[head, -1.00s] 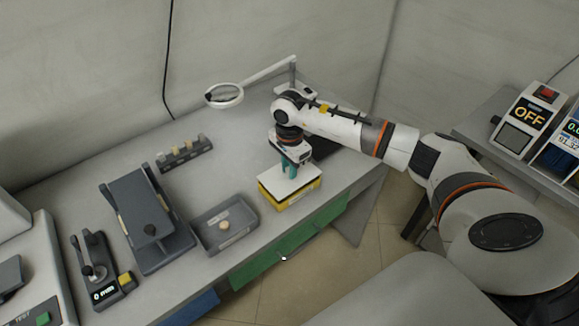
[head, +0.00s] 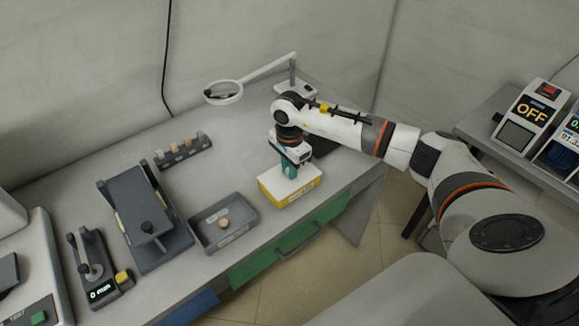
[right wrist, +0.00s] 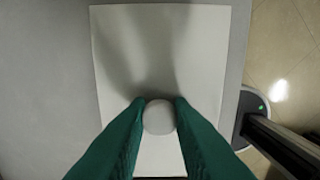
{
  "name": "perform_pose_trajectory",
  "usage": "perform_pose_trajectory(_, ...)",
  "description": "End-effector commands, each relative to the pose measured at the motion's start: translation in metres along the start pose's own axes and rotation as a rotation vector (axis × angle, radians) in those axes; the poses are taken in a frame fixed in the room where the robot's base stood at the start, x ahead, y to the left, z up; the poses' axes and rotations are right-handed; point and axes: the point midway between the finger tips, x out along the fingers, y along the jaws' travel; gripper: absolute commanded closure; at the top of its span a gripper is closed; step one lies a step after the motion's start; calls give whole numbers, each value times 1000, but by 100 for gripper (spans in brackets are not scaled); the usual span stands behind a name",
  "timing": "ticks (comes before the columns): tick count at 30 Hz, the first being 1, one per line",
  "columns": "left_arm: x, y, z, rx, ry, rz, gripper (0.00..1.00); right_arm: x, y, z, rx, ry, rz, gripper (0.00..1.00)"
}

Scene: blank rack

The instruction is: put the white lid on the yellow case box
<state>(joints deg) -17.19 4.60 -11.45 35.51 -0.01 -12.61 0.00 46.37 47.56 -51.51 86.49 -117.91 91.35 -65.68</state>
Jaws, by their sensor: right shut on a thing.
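The white lid (head: 284,181) lies level over the yellow case box (head: 298,197) near the front edge of the bench in the head view. Their outlines line up, and I see no clear gap between them. My right gripper (head: 289,174) points down at the lid's middle, its teal fingers shut on the lid's round knob. In the right wrist view the white knob (right wrist: 158,117) sits between the two fingertips, and the lid (right wrist: 120,60) fills the middle and hides the box beneath. My left gripper is not in view.
A dark grey fixture (head: 148,225) and a small rack (head: 183,153) are farther left. A magnifier lamp (head: 224,93) stands behind. Bare bench lies between tray and box.

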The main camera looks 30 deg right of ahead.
Motion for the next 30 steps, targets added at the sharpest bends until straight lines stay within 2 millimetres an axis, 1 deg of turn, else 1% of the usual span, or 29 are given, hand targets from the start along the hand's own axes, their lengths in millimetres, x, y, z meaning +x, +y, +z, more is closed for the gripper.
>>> perform_pose_trajectory(2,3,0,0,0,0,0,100,3,0,0,0,0,0,100)
perform_pose_trajectory(3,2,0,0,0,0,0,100,2,0,0,1,0,1,77)
perform_pose_trajectory(7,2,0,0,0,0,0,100,2,0,0,1,0,0,55)
perform_pose_trajectory(15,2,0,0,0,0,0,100,2,0,0,1,0,0,54)
perform_pose_trajectory(19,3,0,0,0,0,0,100,-6,1,0,0,-1,3,54)
perform_pose_trajectory(23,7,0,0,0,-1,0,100,-27,1,1,1,-1,5,54)
perform_pose_trajectory(30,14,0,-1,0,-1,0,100,-79,2,1,2,-1,7,54)
